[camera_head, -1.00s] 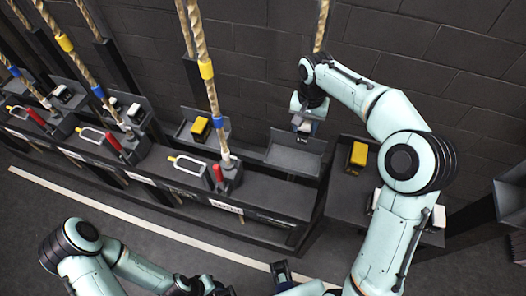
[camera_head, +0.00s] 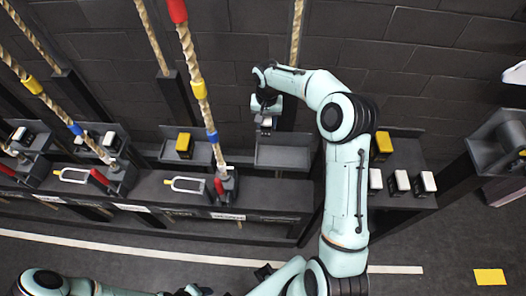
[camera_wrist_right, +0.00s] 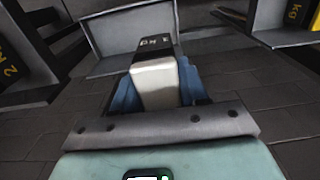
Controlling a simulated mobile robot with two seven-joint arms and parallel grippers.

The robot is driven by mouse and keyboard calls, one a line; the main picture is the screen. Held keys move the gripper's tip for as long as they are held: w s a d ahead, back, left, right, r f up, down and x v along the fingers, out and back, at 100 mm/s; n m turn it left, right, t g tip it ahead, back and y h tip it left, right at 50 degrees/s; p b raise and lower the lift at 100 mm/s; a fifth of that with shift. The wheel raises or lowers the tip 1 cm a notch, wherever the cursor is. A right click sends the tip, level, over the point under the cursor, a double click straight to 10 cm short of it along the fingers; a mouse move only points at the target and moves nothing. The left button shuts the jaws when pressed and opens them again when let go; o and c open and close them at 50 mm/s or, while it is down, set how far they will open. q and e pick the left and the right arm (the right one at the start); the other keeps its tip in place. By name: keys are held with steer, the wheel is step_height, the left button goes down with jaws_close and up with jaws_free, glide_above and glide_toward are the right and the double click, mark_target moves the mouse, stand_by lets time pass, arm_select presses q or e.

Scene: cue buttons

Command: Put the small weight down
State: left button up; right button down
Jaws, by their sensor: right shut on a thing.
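My right gripper (camera_head: 264,117) is shut on the small weight (camera_head: 266,123), a block with a white end and a black face. In the right wrist view the small weight (camera_wrist_right: 153,80) sits between the blue fingers, with pale lettering on its black part. The weight is in front of a grey tray (camera_head: 283,157), which also shows in the right wrist view (camera_wrist_right: 100,38). I cannot tell whether the weight touches the tray. My left gripper (camera_head: 197,291) is at the bottom edge, mostly cut off; its jaws are unclear.
A yellow weight (camera_head: 184,142) sits in a tray to the left. A shelf at the right holds another yellow weight (camera_head: 384,142) and several white-and-black weights (camera_head: 402,181). Ropes with coloured bands hang at the left, one (camera_head: 200,90) near the held weight.

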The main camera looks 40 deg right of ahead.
mark_target(267, 131)
step_height(267, 131, down, 18)
steer(key=shift+r, duration=0.1)
stand_by(0.5)
steer(key=shift+f, duration=0.25)
steer(key=c, duration=0.6)
jaws_free()
step_height(267, 131, up, 12)
steer(key=shift+r, duration=0.2)
